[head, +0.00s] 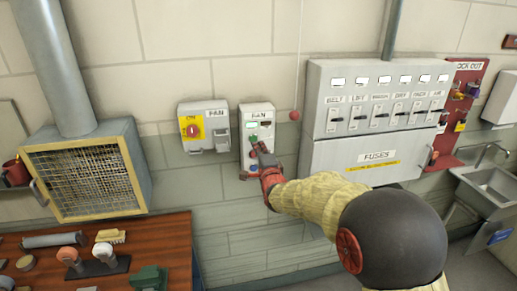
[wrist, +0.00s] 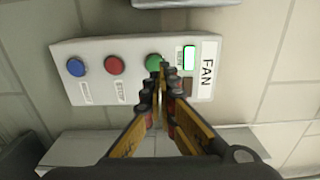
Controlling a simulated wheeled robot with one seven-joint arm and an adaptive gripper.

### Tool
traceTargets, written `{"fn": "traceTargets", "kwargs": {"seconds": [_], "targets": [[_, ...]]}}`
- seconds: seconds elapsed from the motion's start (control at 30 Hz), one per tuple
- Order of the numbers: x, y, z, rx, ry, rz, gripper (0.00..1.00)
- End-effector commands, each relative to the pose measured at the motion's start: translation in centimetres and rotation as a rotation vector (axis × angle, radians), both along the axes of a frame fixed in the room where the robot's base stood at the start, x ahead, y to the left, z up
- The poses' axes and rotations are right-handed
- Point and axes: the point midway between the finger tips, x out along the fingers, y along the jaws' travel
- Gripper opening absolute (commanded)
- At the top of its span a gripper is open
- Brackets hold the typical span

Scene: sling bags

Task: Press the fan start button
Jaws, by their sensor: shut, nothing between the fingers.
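The fan control box (head: 257,112) is a pale box on the wall, labelled FAN. In the wrist view its face (wrist: 95,48) shows a blue button (wrist: 77,67), a red button (wrist: 115,64) and a green button (wrist: 154,62) in a row. A lit green rectangle (wrist: 189,57) sits beside the FAN label. My gripper (wrist: 162,66) is shut and empty, its tips at the green button's edge and partly covering it. I cannot tell whether the tips touch it. In the head view my gripper (head: 257,149) is in front of the box's lower part.
A second FAN box with a yellow plate and red switch (head: 192,131) is just left. The FUSES cabinet (head: 365,155) is to the right, with a red lock-out board (head: 463,110) beyond. A wooden bench (head: 165,240) with tools and a caged vent (head: 85,175) stand at left.

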Motion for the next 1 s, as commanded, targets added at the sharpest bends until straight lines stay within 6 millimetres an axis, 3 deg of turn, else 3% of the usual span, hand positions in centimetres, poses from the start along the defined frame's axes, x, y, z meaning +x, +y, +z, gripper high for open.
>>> {"fn": "traceTargets", "kwargs": {"seconds": [0.5,0.7,1.0], "targets": [[-7.2,-2.0,0.2,0.001,-0.002,0.001,0.0],[-8.3,-2.3,0.1,0.0,-0.001,0.001,0.0],[-8.4,-2.4,0.0,0.0,0.0,0.001,0.0]]}}
